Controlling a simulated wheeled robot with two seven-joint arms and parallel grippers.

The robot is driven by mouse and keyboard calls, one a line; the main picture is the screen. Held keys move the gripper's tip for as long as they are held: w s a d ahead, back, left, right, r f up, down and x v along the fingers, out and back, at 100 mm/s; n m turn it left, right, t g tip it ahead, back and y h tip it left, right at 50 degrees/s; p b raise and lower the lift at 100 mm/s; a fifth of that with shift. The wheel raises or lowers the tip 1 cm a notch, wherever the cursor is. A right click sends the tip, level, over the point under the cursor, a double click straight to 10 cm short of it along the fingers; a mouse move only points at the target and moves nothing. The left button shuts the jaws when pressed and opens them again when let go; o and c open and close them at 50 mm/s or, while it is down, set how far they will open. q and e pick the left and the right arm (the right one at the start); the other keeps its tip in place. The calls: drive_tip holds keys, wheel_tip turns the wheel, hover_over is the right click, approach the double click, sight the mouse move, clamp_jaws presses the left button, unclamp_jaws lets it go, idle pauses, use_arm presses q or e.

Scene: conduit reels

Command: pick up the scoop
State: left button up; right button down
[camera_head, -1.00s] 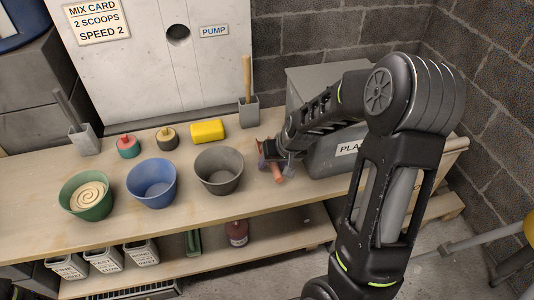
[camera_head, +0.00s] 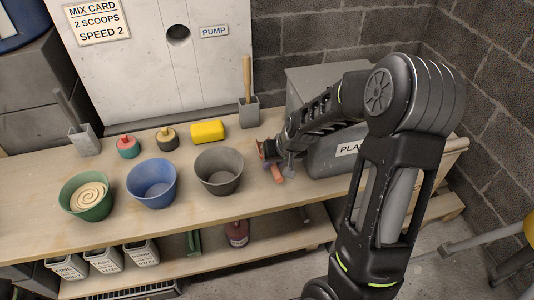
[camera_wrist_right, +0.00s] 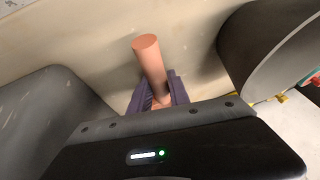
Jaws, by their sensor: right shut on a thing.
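The scoop's orange-brown handle (camera_head: 277,174) shows on the bench, between the grey bucket and the grey bin; the rest of the scoop is hidden by my gripper. My right gripper (camera_head: 283,163) is low over the bench, shut on the handle. In the right wrist view, the handle (camera_wrist_right: 149,62) sticks out from between the purple-grey fingers (camera_wrist_right: 158,92), with its round end free. I cannot tell whether the scoop is clear of the bench. My left gripper is not in view.
The grey bin (camera_head: 335,158) stands close on the right of my gripper. The grey bucket (camera_head: 219,171) is close on the left, then a blue bucket (camera_head: 152,183) and a green bucket (camera_head: 86,197).

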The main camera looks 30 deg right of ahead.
idle(0.3)
wheel_tip(320, 180, up, 10)
drive_tip(key=p, duration=0.2)
drive_tip(key=shift+p, duration=0.35)
idle(1.9)
drive_tip(key=w+a+r+n+y, duration=0.1)
drive_tip(key=w+a+r+n, duration=0.1)
drive_tip(key=a+r, duration=0.3)
drive_tip(key=w+a+r+n+y, duration=0.1)
drive_tip(key=w+a+r+n, duration=0.1)
drive_tip(key=a, duration=1)
wheel_tip(320, 180, up, 3)
drive_tip(key=shift+w+a+f+n+g, duration=0.1)
drive_tip(key=shift+w+a+n+g, duration=0.2)
drive_tip(key=shift+w, duration=0.5)
drive_tip(key=shift+d, duration=0.1)
